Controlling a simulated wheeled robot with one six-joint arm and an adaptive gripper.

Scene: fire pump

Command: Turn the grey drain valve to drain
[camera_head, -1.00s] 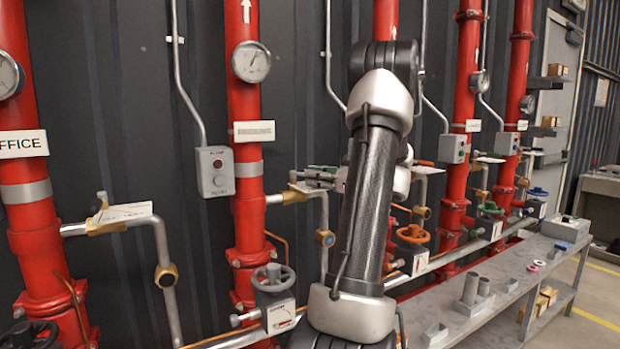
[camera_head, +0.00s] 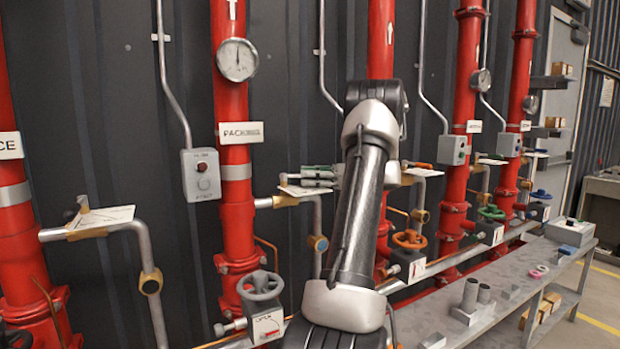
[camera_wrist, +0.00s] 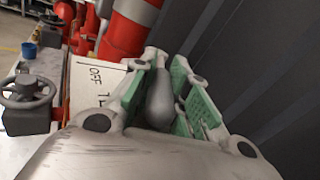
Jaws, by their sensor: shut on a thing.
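The grey drain valve's lever (camera_wrist: 160,100) shows in the wrist view as a smooth, rounded grey handle. My gripper (camera_wrist: 162,80) is shut on it, with a green-padded finger on each side. In the head view my gripper (camera_head: 318,177) is at the brass-fitted branch pipe right of the red pipe labelled PACKING. The lever itself cannot be made out there. A white placard (camera_wrist: 88,82) beside the lever reads OFF and the start of another word, cut off by a finger. It also shows under my gripper in the head view (camera_head: 302,192).
A grey handwheel (camera_head: 260,287) with a small sign stands below, left of my arm; it also shows in the wrist view (camera_wrist: 27,91). An orange handwheel (camera_head: 411,239) is right of my arm. A grey bench (camera_head: 520,268) with loose parts stands at right.

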